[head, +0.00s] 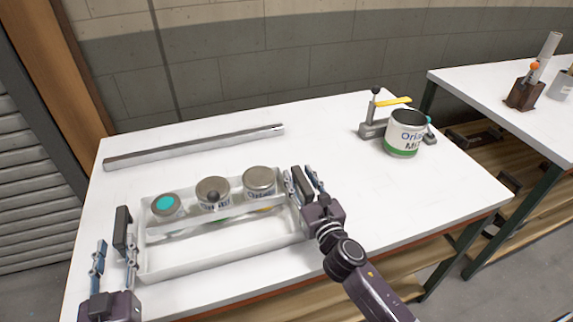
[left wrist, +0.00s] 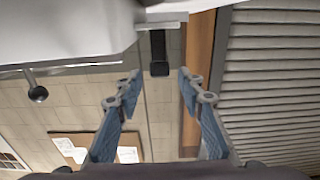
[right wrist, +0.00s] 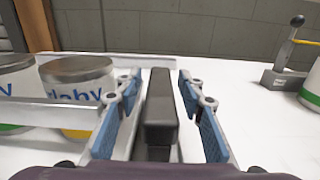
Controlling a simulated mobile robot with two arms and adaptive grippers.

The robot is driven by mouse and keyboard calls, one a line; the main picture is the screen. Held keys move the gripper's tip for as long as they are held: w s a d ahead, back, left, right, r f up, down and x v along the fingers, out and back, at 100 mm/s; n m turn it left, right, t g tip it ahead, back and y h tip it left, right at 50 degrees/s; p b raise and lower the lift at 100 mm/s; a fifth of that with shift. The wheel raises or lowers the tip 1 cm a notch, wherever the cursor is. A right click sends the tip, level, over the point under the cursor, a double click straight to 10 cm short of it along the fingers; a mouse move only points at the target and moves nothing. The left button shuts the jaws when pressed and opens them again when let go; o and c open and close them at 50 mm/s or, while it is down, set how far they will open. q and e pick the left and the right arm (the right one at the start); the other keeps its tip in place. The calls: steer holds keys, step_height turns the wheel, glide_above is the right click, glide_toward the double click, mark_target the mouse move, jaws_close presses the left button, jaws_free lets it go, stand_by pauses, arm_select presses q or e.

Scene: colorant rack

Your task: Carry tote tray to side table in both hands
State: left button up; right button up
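The white tote tray (head: 220,256) stands on the white table and holds several labelled cans along its back side. It has a black handle at each end. My left gripper (head: 115,244) is open at the tray's left end, its fingers apart. The left handle (head: 122,228) also shows in the left wrist view (left wrist: 159,52), ahead between the fingertips. My right gripper (head: 302,176) is open around the right handle (head: 303,187). In the right wrist view this handle (right wrist: 160,108) stands between the fingers with gaps on both sides.
A long grey bar (head: 195,147) lies behind the tray. A clamp-like device with a yellow lever (head: 393,102) and a white-and-green can (head: 405,134) stand at the right. A second white table (head: 490,82) is further right, bearing a brown holder (head: 522,94); its near part is clear.

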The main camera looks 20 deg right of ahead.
arm_select(q)
steer(key=shift+s, duration=0.65)
arm_select(e)
steer(key=shift+s, duration=0.15)
steer(key=s, duration=1.1)
steer(key=shift+s+d, duration=0.15)
steer(key=shift+s, duration=0.25)
arm_select(q)
steer(key=shift+s, duration=0.1)
